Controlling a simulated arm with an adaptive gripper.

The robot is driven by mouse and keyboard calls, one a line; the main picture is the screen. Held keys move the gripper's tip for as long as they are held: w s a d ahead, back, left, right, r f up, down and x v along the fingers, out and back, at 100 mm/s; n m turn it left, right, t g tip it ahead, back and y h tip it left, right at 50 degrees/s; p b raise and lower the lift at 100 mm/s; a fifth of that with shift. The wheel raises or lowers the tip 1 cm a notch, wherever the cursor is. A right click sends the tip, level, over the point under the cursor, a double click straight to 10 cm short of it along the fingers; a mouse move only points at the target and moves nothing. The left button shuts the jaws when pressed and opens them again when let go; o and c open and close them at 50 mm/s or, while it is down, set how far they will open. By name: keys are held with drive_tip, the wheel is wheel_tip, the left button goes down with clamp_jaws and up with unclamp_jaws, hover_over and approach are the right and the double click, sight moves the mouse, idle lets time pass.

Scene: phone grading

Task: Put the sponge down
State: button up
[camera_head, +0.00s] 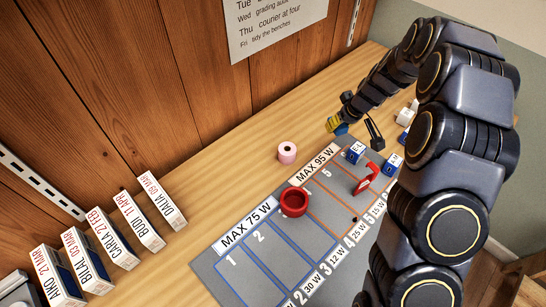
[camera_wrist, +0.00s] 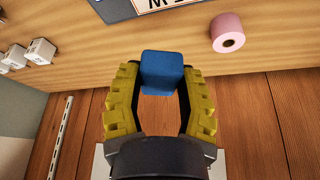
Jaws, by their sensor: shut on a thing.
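My gripper (camera_wrist: 160,88) has yellow ribbed fingers and is shut on a blue sponge (camera_wrist: 162,70). The sponge sits between the fingertips and sticks out past them. In the head view my gripper (camera_head: 335,124) is at the back of the wooden bench, beyond the grey mat, with a bit of the blue sponge (camera_head: 341,130) showing beside the yellow finger. I cannot tell whether the sponge touches the bench.
A pink roll (camera_head: 287,152) stands left of my gripper. A red bowl (camera_head: 294,201), a red object (camera_head: 366,179) and blue-and-white cubes (camera_head: 355,152) are on the grey mat (camera_head: 216,272). Labelled boxes (camera_head: 160,200) stand at left. Bare bench (camera_head: 225,165) lies between boxes and roll.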

drive_tip(key=s+a+f+n+g+y, duration=0.1)
drive_tip(key=s+a+f+n, duration=0.1)
drive_tip(key=a, duration=0.4)
drive_tip(key=s+a+f+n, duration=0.1)
drive_tip(key=s+a+n, duration=0.15)
drive_tip(key=a, duration=0.45)
drive_tip(key=n+g+y, duration=0.1)
drive_tip(key=n+g, duration=0.1)
drive_tip(key=n, duration=0.3)
hover_over(234, 200)
drive_tip(key=shift+m, duration=0.25)
drive_tip(key=f, duration=0.6)
drive_tip(key=shift+s+d, duration=0.2)
drive_tip(key=shift+d, duration=0.2)
drive_tip(key=shift+f, duration=1.9)
drive_tip(key=o, duration=0.7)
drive_tip(key=shift+f, duration=0.1)
